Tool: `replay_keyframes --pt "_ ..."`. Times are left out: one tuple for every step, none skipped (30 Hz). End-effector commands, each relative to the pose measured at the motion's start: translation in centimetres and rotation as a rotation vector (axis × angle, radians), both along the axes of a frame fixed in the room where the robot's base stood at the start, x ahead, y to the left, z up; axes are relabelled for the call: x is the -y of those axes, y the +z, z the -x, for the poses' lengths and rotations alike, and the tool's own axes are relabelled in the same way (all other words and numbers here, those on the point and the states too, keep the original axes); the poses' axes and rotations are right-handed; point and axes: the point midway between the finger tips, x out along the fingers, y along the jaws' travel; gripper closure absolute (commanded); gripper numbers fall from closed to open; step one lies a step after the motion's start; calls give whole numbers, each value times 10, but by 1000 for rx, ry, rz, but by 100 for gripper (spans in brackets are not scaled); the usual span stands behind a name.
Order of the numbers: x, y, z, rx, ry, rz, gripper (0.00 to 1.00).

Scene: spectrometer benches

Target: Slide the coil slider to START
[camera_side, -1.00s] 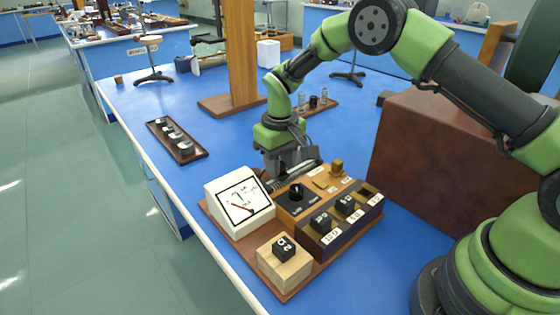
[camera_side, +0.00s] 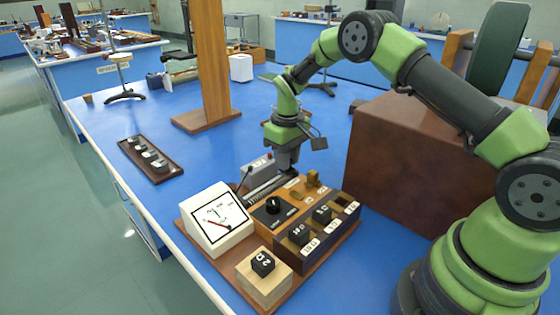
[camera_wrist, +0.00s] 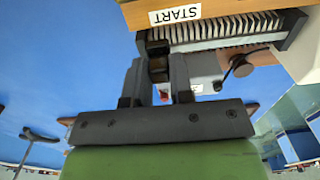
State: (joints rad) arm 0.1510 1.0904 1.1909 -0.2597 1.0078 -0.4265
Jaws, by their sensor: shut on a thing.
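The coil (camera_side: 268,184) is a dark ribbed strip along the back of the wooden instrument panel; its ribs also show in the wrist view (camera_wrist: 225,28). The slider's small dark block (camera_wrist: 158,68) sits between my fingertips, at the coil's left end in the wrist view. The white START label (camera_wrist: 175,14) is close beside that end. My gripper (camera_side: 287,170) points down behind the panel and is shut on the slider. In the wrist view the two fingers (camera_wrist: 158,72) flank the block. In the side view the fingers mostly hide the slider.
A grey box (camera_side: 257,166) with a red spot and a cable stands behind the coil. A white dial meter (camera_side: 220,220), a black knob (camera_side: 273,205) and several dark blocks are in front. A brown box (camera_side: 400,150) stands right.

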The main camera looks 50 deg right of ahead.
Motion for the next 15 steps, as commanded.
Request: replay_keyframes --pt "7 0 0 4 0 12 100" --pt "7 0 0 4 0 12 100" --pt "7 0 0 4 0 13 100" --pt "7 0 0 4 0 13 100" --pt "7 0 0 5 0 13 76" --pt "7 0 0 5 0 13 67" --pt "7 0 0 5 0 13 60" --pt "7 0 0 5 0 13 53" --pt "6 0 0 4 0 12 53" --pt "6 0 0 4 0 11 53" --pt "6 0 0 4 0 11 53" --pt "6 0 0 3 0 10 53" --pt "5 0 0 3 0 10 53" --pt "5 0 0 3 0 10 53" --pt "5 0 0 3 0 9 53"
